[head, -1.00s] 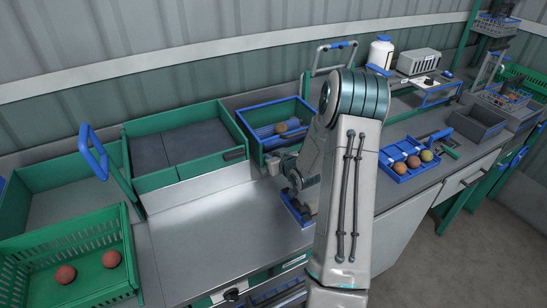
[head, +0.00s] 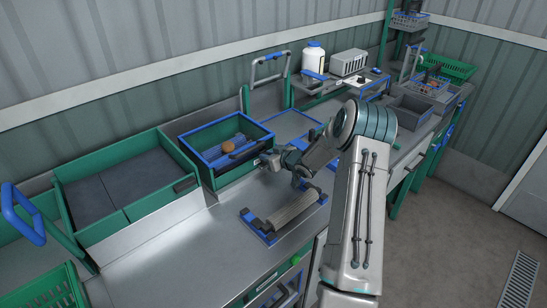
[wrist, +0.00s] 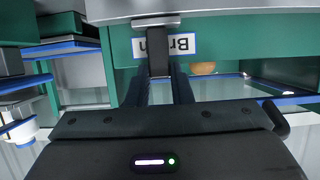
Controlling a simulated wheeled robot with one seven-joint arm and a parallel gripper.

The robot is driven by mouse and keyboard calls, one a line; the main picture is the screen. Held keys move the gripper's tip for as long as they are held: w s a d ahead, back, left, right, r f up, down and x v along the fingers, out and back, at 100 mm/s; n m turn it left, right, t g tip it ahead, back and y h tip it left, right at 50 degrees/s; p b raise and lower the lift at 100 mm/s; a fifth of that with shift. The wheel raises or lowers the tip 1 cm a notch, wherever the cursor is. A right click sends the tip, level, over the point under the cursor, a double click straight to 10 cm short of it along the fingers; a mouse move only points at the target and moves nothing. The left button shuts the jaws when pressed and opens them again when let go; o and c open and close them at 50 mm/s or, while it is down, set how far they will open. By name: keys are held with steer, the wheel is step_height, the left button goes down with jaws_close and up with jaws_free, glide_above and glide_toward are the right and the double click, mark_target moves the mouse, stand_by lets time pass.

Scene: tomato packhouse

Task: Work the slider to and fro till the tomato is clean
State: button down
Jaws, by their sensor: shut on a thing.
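The brush box (head: 196,166) is green with a blue rim and stands at the back of the bench. The tomato (head: 229,147), orange-brown, lies inside on blue brushes; in the wrist view the tomato (wrist: 203,68) shows partly behind the box's wall. I cannot tell how clean it is. My gripper (head: 263,161) is at the front right of the box. Most of the slider is hidden in the head view.
A grey ribbed pad in a blue-ended holder (head: 290,212) lies on the bench in front of my gripper. A green bin with dark flaps (head: 125,190) stands left of the box. A white bottle (head: 312,58) and a grey crate (head: 410,110) are further right.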

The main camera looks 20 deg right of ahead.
stand_by(0.3)
steer(key=c, duration=1.3)
jaws_free()
steer(key=shift+d, duration=0.1)
steer(key=shift+s+d+r, duration=0.2)
steer(key=shift+s, duration=0.2)
steer(key=b+v, duration=0.2)
steer(key=v, duration=1)
steer(key=shift+s+r, duration=0.1)
steer(key=shift+s, duration=0.3)
